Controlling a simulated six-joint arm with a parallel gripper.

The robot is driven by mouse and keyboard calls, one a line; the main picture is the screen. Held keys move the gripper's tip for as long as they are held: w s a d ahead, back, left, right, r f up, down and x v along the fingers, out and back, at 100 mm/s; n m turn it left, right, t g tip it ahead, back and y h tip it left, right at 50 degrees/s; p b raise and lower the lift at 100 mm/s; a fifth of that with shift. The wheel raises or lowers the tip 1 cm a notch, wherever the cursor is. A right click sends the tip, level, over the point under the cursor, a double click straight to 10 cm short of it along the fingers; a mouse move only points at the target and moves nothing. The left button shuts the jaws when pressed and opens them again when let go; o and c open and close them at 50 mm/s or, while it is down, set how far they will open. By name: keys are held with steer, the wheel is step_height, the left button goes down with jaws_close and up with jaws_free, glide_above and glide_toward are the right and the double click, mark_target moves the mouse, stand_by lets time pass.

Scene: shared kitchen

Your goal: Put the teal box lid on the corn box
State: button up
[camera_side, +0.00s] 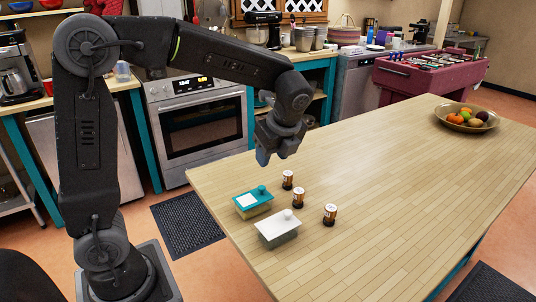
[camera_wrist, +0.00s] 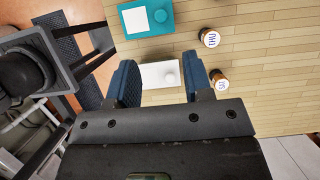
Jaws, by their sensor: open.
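The teal lid (camera_side: 265,198), with a white patch and a round teal knob, lies on top of a box with yellowish sides (camera_side: 258,210) near the table's left edge. I cannot read what that box holds. The teal lid also shows at the top of the wrist view (camera_wrist: 160,28). My gripper (camera_side: 276,153) is open and empty, raised above the table. In the wrist view its two fingers (camera_wrist: 162,68) stand apart, with the white lid (camera_wrist: 151,74) showing between them, well below.
The white lid, with a round knob, lies on a second box (camera_side: 279,240) in front of the teal one. Three small dark jars (camera_side: 298,198) with pale labels stand to the right. A fruit bowl (camera_side: 466,126) is at the far end. The table's middle (camera_side: 390,180) is clear.

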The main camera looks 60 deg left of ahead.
steer(key=s+d+r+n+t+h, duration=0.1)
steer(key=s+d+n+t+h, duration=0.1)
steer(key=s+n, duration=0.6)
steer(key=s+d+r+n+t+h, duration=0.1)
steer(key=s+d+n+t+h, duration=0.1)
steer(key=s+n, duration=0.6)
steer(key=shift+s+d+r+n+t, duration=0.4)
steer(key=shift+d+n+t, duration=0.4)
steer(key=shift+n, duration=0.2)
